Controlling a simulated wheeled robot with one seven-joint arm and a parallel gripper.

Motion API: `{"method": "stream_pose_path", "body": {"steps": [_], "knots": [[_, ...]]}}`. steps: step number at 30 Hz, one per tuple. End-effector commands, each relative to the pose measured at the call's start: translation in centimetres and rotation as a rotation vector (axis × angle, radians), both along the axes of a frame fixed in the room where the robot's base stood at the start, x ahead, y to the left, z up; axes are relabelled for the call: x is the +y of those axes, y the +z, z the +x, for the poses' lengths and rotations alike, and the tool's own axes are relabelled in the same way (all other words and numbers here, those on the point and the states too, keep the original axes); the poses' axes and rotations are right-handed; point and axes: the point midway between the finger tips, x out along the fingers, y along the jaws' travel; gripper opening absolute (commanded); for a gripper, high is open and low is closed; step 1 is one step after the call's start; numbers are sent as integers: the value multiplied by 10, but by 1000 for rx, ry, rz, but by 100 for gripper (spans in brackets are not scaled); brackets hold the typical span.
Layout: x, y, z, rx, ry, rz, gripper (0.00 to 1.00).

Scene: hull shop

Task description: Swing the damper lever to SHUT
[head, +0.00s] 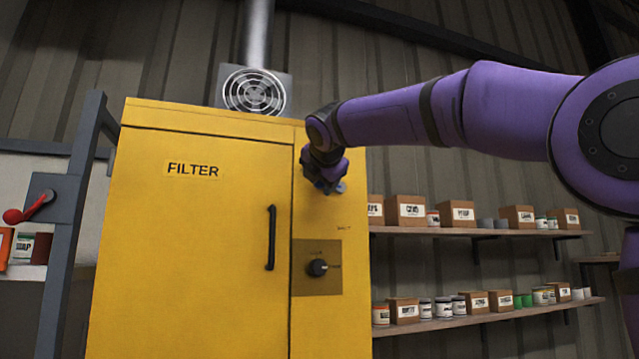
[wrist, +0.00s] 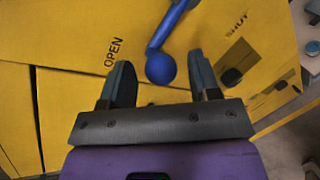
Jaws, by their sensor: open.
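The damper lever (wrist: 161,62) is blue with a round ball knob at its end. In the wrist view its knob lies between and slightly beyond my open fingertips, and I cannot tell if they touch. The label OPEN (wrist: 113,52) is left of the knob and the label SHUT (wrist: 237,24) is to the right. The lever points toward neither word squarely. My gripper (wrist: 162,82) is open and empty. In the head view my gripper (head: 328,184) is at the upper right of the yellow filter cabinet (head: 190,240) and hides most of the lever.
A black rotary knob (head: 317,267) on a brown plate sits below the lever, and it shows in the wrist view (wrist: 232,77). A black door handle (head: 271,238) is left of it. Shelves (head: 480,231) with boxes and cans stand at right. A red-knobbed lever (head: 14,215) is far left.

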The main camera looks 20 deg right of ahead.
Motion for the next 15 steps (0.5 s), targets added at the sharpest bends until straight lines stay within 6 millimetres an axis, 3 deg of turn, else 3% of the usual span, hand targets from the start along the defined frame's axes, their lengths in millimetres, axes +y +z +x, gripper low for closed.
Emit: {"method": "stream_pose_path", "body": {"steps": [6,15], "knots": [[-3,-4,14,0,0,0,57],[-3,-5,15,-1,1,0,54]]}}
